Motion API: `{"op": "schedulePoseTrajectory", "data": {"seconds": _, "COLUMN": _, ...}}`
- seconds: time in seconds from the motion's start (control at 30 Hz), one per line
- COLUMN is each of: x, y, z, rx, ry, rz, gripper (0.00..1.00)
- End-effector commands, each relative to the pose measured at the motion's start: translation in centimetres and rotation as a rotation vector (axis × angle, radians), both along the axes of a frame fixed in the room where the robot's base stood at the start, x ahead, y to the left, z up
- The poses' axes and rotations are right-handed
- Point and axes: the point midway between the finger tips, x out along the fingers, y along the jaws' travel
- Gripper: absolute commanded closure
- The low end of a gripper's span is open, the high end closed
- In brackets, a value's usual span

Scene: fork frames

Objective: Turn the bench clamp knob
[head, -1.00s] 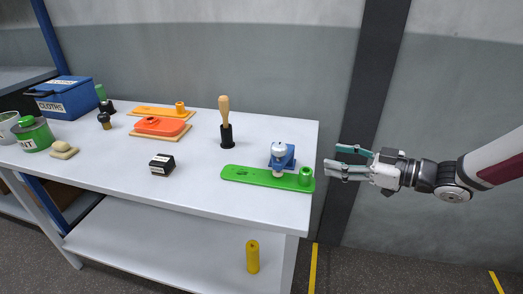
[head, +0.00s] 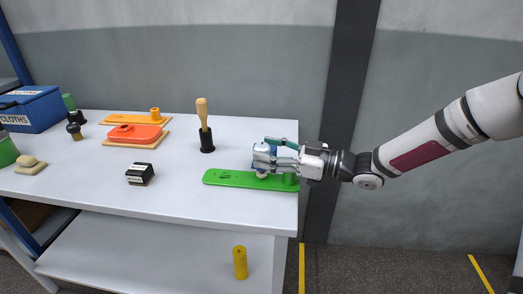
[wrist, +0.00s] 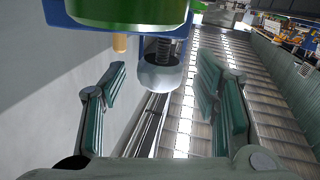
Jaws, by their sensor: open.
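The bench clamp is blue with a pale metal knob, on a green base board (head: 232,179) at the table's right end. My gripper (head: 268,154) is at the clamp, reaching in from the right and hiding most of it in the head view. In the wrist view the open fingers stand left and right of a rounded metal knob (wrist: 160,76) on a threaded screw. Gaps show between knob and both fingers. Blue clamp body (wrist: 205,17) and a round green part (wrist: 128,12) fill the top of that view.
A dark holder with a wooden handle (head: 202,113) stands left of the clamp. A black block (head: 140,174), an orange-red piece (head: 135,133) and other items lie further left. A yellow cylinder (head: 240,262) is on the lower shelf. The front middle tabletop is clear.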

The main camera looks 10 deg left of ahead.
Motion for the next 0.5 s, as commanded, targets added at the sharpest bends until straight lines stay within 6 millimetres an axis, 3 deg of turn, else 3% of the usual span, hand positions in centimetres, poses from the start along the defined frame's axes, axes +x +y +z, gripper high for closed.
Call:
{"op": "schedulePoseTrajectory", "data": {"seconds": 0.2, "x": 0.4, "y": 1.8, "z": 0.0, "rx": 0.0, "ry": 0.0, "rz": 0.001, "gripper": 0.44}}
{"op": "schedulePoseTrajectory", "data": {"seconds": 0.5, "x": 0.5, "y": 2.0, "z": 0.0, "rx": 0.0, "ry": 0.0, "rz": 0.0, "gripper": 0.44}}
